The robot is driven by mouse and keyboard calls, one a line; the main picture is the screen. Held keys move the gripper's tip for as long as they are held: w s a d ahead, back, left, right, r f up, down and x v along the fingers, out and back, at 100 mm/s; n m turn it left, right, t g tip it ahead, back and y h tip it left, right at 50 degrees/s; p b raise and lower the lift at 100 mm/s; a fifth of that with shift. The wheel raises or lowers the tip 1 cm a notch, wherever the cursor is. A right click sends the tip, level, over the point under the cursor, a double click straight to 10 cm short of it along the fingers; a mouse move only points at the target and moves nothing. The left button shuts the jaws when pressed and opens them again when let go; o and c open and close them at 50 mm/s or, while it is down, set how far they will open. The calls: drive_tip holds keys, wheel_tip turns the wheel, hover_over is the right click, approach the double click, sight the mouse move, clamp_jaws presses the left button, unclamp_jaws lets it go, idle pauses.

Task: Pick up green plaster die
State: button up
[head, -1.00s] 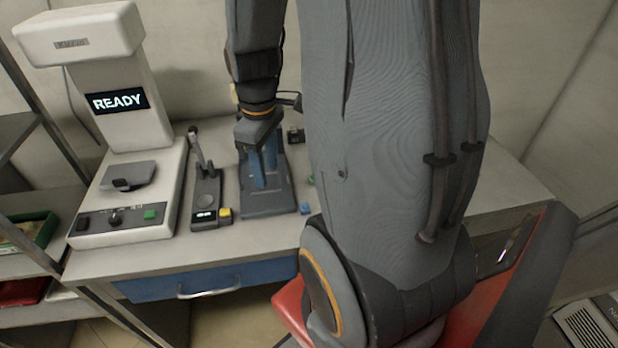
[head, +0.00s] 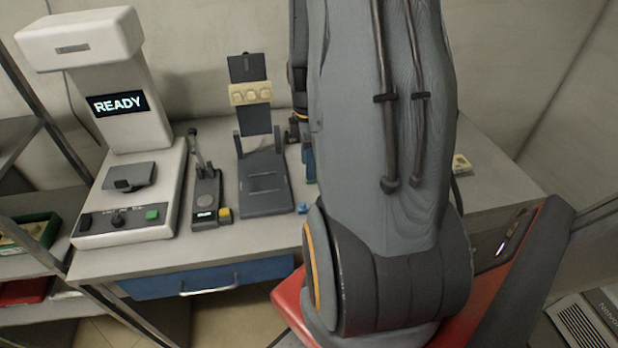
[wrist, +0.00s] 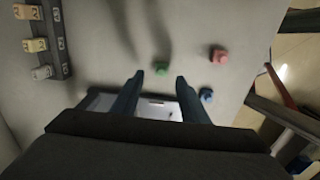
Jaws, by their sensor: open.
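The green die (wrist: 162,68) lies on the pale worktop in the wrist view, just beyond the gap between my fingertips. My gripper (wrist: 160,79) is open and empty, with its two blue fingers apart on either side of the die's line. I cannot tell its height above the worktop. In the head view one blue finger (head: 309,164) shows beside my arm, and my arm hides the green die. A red die (wrist: 219,56) lies to the right of the green one, and a blue die (wrist: 206,95) lies nearer, right of my right finger.
A dark rack (wrist: 57,40) with several numbered blocks stands at the left of the wrist view. In the head view a grey stand (head: 265,205) with a cream moulded piece (head: 250,93), a small lever device (head: 206,190) and a machine reading READY (head: 118,103) stand left of my arm.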

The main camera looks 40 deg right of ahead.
drive_tip(key=shift+f+p, duration=0.4)
drive_tip(key=shift+f, duration=1.5)
clamp_jaws()
drive_tip(key=shift+r, duration=0.1)
